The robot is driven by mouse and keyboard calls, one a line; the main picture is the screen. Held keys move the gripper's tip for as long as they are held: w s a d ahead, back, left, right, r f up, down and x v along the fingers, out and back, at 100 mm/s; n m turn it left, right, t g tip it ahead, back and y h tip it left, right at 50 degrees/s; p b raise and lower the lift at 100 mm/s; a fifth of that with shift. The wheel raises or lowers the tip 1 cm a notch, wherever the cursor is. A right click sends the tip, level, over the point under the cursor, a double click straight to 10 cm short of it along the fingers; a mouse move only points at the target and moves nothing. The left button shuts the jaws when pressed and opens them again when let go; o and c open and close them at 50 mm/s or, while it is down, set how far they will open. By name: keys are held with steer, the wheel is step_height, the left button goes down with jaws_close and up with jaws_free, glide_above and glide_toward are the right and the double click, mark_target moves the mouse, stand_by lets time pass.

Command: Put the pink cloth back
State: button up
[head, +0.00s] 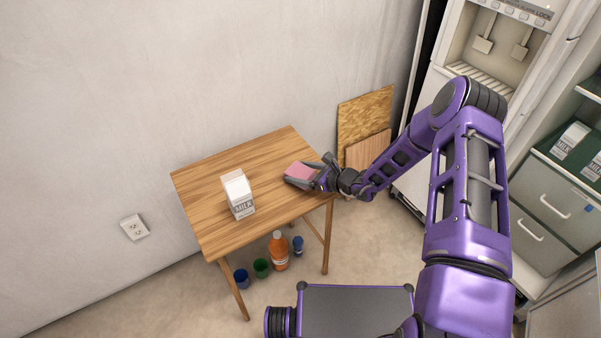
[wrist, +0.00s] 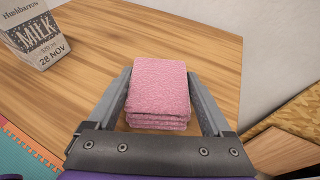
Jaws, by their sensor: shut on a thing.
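The pink cloth (wrist: 158,88) is a folded, layered stack lying between the fingers of my gripper (wrist: 160,100) in the wrist view. In the head view the cloth (head: 300,171) is at the right end of the wooden table, with my gripper (head: 304,177) around it from the right. My gripper is shut on the cloth, with one finger along each side. The cloth is at or just above the tabletop; I cannot tell whether it touches. Its near edge is close to the gripper's palm.
A milk carton (head: 238,194) stands on the wooden table (head: 205,180), left of the cloth. An orange bottle (head: 279,251) and several cups are on the floor below. Wooden boards (head: 362,120) lean on the wall behind. A fridge or machine and a drawer cabinet (head: 545,190) are at right.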

steer(key=shift+f, duration=0.15)
steer(key=o, duration=1)
steer(key=shift+c, duration=0.2)
steer(key=shift+r, duration=0.25)
steer(key=p+v, duration=0.1)
steer(key=v, duration=1.1)
